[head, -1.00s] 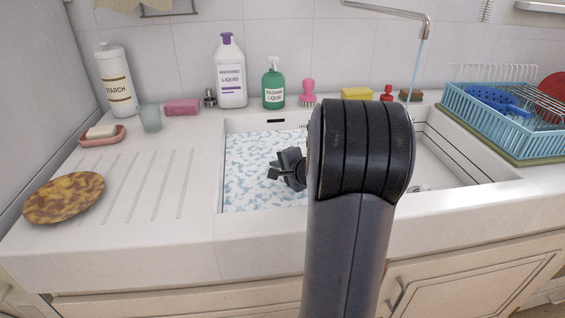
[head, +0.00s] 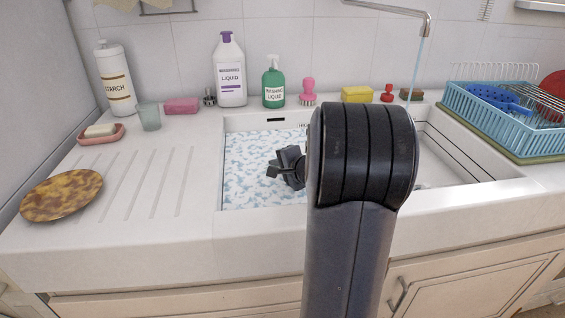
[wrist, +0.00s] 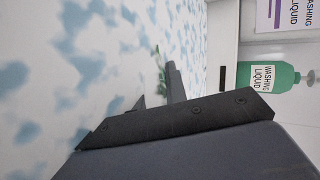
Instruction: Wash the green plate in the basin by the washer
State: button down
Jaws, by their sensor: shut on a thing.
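My gripper (head: 275,170) is low in the left basin (head: 240,207), which is filled with white and blue suds. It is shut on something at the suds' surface. In the wrist view, a small green sliver (wrist: 160,68) shows by my gripper (wrist: 158,85); it looks like the edge of the green plate, with the rest hidden under the foam. The head view does not show the plate; my arm blocks part of the basin.
A mottled brown plate (head: 62,195) lies on the drainboard at left. Bottles, a glass (head: 149,117), sponges and brushes line the back ledge. Water runs from the tap (head: 425,25) at right. A blue dish rack (head: 480,125) stands far right.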

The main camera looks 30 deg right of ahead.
notch_tip(320, 180, up, 19)
jog(key=p, duration=1.3)
